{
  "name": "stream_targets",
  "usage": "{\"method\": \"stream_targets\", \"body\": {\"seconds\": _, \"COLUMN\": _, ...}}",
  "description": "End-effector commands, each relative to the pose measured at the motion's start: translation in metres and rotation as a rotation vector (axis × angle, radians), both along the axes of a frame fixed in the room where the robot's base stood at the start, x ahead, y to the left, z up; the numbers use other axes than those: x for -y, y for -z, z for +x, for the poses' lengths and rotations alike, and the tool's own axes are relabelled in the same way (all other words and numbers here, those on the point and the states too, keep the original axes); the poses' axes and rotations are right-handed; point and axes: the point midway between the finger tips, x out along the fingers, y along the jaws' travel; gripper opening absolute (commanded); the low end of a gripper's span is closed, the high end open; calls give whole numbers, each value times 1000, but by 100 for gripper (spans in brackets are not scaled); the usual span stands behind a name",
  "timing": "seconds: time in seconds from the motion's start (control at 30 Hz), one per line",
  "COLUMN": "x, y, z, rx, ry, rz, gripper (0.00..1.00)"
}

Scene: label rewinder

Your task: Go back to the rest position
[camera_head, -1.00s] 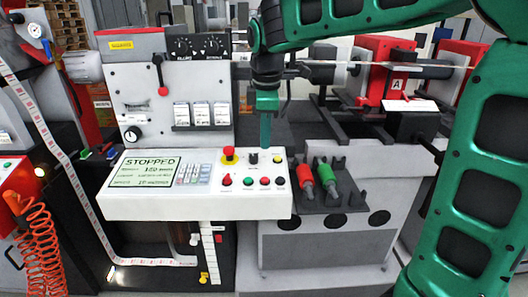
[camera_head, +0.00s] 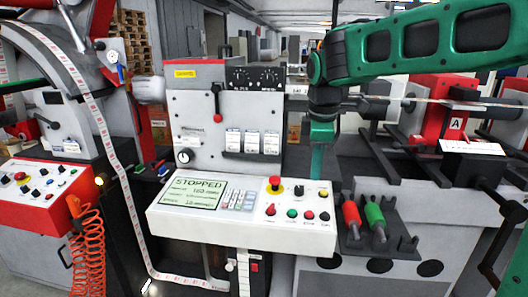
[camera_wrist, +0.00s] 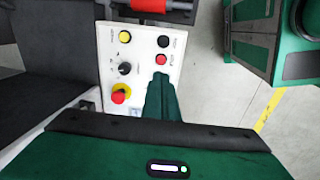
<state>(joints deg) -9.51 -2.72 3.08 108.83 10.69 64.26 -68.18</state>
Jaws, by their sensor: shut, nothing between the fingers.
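My gripper (camera_head: 317,172) is shut and empty. In the head view it points down just behind the right end of the white control panel (camera_head: 180,222). The panel's screen (camera_head: 194,193) reads STOPPED. A red emergency stop button (camera_head: 274,184) on a yellow base stands left of my fingers. In the wrist view my closed fingers (camera_wrist: 161,80) reach over the panel's edge, close to a red button (camera_wrist: 162,59). The emergency stop (camera_wrist: 120,94) is to their left. I cannot tell whether the fingertips touch the panel.
A red roller unit marked A (camera_head: 455,124) stands behind. Orange coiled hose (camera_head: 88,250) hangs at left. Open floor (camera_wrist: 230,95) shows in the wrist view.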

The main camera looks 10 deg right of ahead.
Motion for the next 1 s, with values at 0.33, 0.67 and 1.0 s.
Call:
{"method": "stream_targets", "body": {"seconds": 0.33, "x": 123, "y": 41, "z": -116, "rx": -29, "ry": 758, "rz": 66, "gripper": 0}}
{"method": "stream_targets", "body": {"seconds": 0.67, "x": 176, "y": 109, "z": -268, "rx": -73, "ry": 1609, "rz": 160, "gripper": 0}}
{"method": "stream_targets", "body": {"seconds": 1.0, "x": 178, "y": 125, "z": -298, "rx": -88, "ry": 1792, "rz": 180, "gripper": 0}}
